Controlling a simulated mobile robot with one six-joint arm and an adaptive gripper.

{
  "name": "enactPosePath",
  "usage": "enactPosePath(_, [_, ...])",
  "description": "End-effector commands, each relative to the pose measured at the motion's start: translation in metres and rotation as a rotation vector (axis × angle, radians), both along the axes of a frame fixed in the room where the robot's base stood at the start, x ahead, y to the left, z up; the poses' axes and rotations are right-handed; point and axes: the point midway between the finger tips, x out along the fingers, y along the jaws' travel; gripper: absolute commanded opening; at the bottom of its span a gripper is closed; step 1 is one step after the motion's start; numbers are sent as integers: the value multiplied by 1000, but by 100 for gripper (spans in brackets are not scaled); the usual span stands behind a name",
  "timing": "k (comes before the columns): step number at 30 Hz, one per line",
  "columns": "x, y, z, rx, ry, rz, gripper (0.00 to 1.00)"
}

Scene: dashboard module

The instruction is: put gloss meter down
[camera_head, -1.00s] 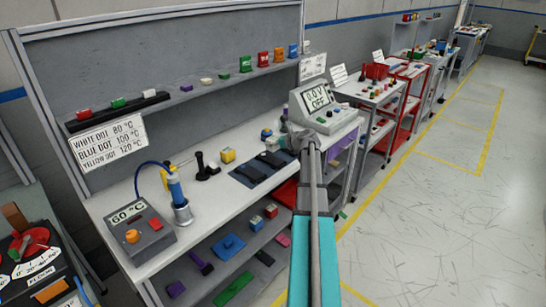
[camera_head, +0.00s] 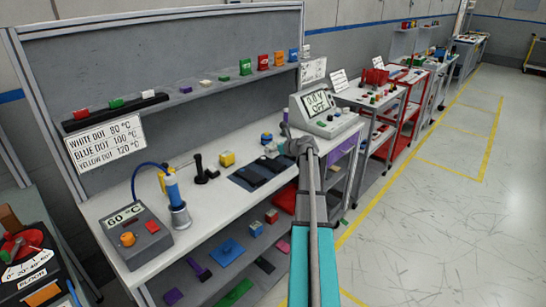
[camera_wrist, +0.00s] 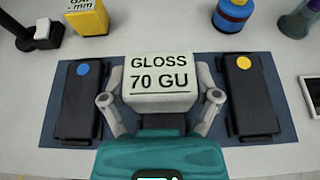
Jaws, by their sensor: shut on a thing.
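The gloss meter (camera_wrist: 160,78) is a pale block labelled "GLOSS 70 GU". My gripper (camera_wrist: 161,98) is shut on it, one finger on each side. In the head view my gripper (camera_head: 293,148) is over the right part of the workbench, beside the dark blue mat (camera_head: 236,179). In the wrist view the meter is over the middle of the mat (camera_wrist: 52,128), between a black panel with a blue dot (camera_wrist: 82,105) and one with a yellow dot (camera_wrist: 246,105). A dark area shows under the meter; I cannot tell whether the meter touches anything.
A blue-and-red object (camera_wrist: 232,14) and a yellow gauge (camera_wrist: 88,16) stand behind the mat. A grey meter with a display (camera_head: 323,112) stands at the bench's right end. A 60 °C heater box (camera_head: 137,238) and a blue-handled tool (camera_head: 176,200) are at left.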

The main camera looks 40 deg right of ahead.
Motion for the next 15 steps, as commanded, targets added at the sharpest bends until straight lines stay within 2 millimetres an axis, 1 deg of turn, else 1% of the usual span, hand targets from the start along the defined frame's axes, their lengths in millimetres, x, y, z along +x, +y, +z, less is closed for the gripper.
enactPosePath(1, [1, -1, -8, 0, 0, 0, 22])
enactPosePath(6, [0, 0, -22, 0, 0, 0, 22])
enactPosePath(10, [0, 0, -29, 0, 0, 0, 22])
enactPosePath(15, [0, 0, -31, 0, 0, 0, 22])
